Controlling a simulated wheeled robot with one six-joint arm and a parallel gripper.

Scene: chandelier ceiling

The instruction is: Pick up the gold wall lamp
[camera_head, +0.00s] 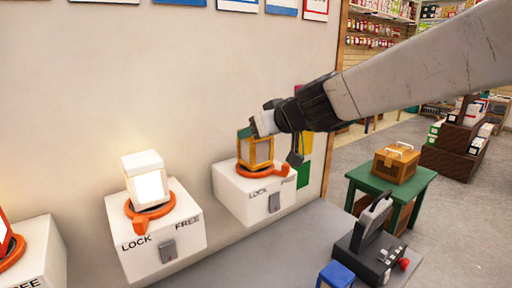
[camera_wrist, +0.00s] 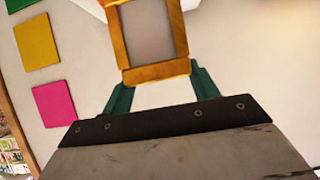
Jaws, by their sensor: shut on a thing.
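The gold wall lamp (camera_head: 257,152) stands on a white lock box with an orange ring, near the right end of the wall. It has a gold frame around a pale panel. My gripper (camera_head: 246,132) reaches it from the upper right and is shut on its upper part. In the wrist view the lamp's gold frame (camera_wrist: 124,50) sits between the green fingers of my gripper (camera_wrist: 162,78). The rest of the label is hidden.
A lit white lamp (camera_head: 147,180) stands on another white box (camera_head: 165,237) to the left. A green table (camera_head: 390,185) holding a wooden crate (camera_head: 396,163) is at right. A black device (camera_head: 371,245) and blue object (camera_head: 336,275) sit in front on the grey counter (camera_head: 290,240).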

